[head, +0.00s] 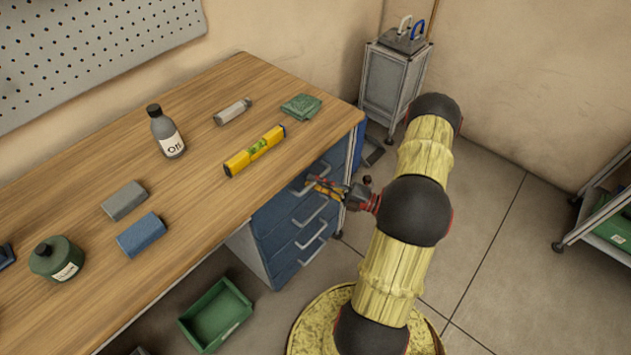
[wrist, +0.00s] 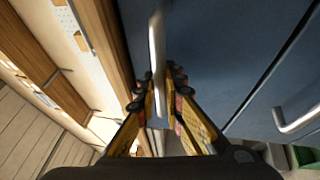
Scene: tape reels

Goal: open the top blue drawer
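The blue drawer unit (head: 281,243) stands under the right end of the workbench, with several drawers stacked and grey bar handles. The top blue drawer (wrist: 222,45) fills much of the wrist view and looks closed. Its handle (wrist: 157,45) runs between my fingers in the wrist view. My gripper (wrist: 160,88) is at this handle, with one fingertip close on each side of the bar, and looks shut on it. In the head view my gripper (head: 314,185) reaches in from the right and partly hides the top drawer's front and handle.
The wooden benchtop (head: 190,205) lies just above the drawers, with a yellow level (head: 255,151), a bottle (head: 166,133) and blocks on it. A green bin (head: 215,315) is on the floor at lower left. The floor (head: 495,240) right of my arm is clear.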

